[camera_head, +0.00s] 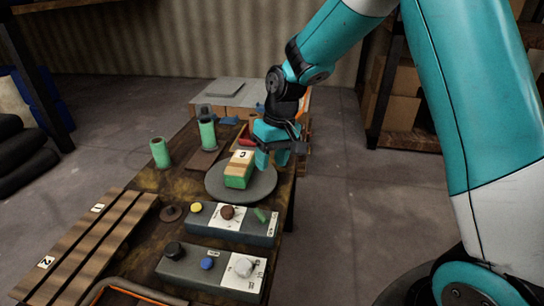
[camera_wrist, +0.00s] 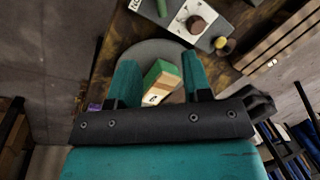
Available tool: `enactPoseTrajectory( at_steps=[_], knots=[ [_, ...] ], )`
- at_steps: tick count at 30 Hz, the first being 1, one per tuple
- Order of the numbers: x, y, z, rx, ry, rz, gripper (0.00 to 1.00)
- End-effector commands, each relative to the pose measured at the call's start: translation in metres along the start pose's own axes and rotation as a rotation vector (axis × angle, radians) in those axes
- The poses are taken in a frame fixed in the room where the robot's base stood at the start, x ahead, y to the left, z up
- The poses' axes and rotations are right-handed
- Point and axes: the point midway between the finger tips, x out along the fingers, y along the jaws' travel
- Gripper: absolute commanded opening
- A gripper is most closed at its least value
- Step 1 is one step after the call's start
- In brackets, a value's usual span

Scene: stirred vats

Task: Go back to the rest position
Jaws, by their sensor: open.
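My gripper (camera_head: 272,158) is open above the right side of a round grey plate (camera_head: 214,188) on the workbench. A block (camera_head: 239,172) with a green lower part, a tan top and a white label "C" rests on the plate, just left of the fingers in the head view. In the wrist view my gripper (camera_wrist: 160,72) has its two teal fingers apart. The block (camera_wrist: 161,78) shows in the space between them, over the plate (camera_wrist: 150,48). I cannot tell whether the fingers touch it.
Two control boxes (camera_head: 232,223) with knobs stand at the bench front. Slatted boards (camera_head: 85,245) marked 1 and 2 lie at left. Green cylinders (camera_head: 160,152) stand behind. Boxes (camera_head: 235,92) stand at the far end. Floor (camera_head: 345,190) right of the bench is clear.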

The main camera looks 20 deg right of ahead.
Motion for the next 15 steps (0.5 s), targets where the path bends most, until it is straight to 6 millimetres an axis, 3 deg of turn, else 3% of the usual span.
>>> enactPoseTrajectory(
  at_steps=[15],
  knots=[
    [-0.0071,-0.0001,0.0001,0.0,0.0,0.0,0.45]
  ],
)
